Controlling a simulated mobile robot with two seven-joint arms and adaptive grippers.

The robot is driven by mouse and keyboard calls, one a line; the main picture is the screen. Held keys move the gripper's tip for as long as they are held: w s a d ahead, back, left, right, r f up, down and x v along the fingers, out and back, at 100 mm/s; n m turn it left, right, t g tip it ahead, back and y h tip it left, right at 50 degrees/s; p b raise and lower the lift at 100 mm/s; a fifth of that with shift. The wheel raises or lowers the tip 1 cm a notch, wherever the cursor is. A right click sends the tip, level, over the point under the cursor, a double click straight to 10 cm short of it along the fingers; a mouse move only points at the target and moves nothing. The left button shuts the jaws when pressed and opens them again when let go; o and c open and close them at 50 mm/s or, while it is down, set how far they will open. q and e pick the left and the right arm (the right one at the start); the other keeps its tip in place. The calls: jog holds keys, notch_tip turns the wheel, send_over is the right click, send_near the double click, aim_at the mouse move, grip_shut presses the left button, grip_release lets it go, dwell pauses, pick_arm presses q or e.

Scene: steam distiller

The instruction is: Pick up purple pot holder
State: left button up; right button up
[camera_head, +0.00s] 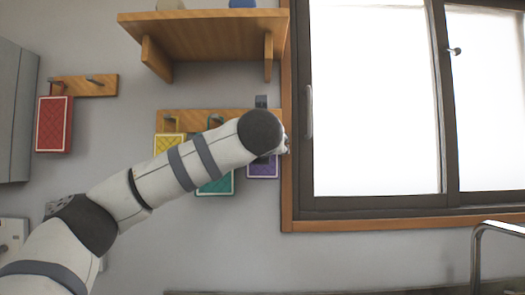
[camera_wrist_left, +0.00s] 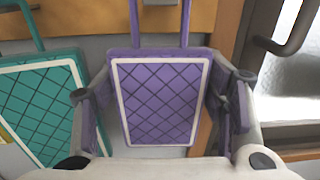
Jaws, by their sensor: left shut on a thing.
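The purple pot holder (camera_head: 263,168) hangs by its loop below the wooden hook rack (camera_head: 180,117), near the window frame. My left arm covers most of it in the head view. In the left wrist view the purple pot holder (camera_wrist_left: 158,100) is upright, with a pale border and a grid pattern, and its strap runs up to a hook. My left gripper (camera_wrist_left: 160,95) has one finger at each side edge of it and is shut on it. The left gripper is mostly hidden behind the arm in the head view. My right gripper is not in view.
A teal pot holder (camera_wrist_left: 42,105) hangs close to the left, and a yellow one (camera_head: 168,143) further left. A red pot holder (camera_head: 53,125) hangs on a separate rack. A wooden shelf (camera_head: 205,40) is above; the window frame (camera_head: 287,190) is close at right.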

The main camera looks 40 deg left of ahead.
pick_arm(q)
jog(key=shift+r, duration=0.4)
jog(key=v, duration=1.8)
jog(key=shift+r, duration=0.3)
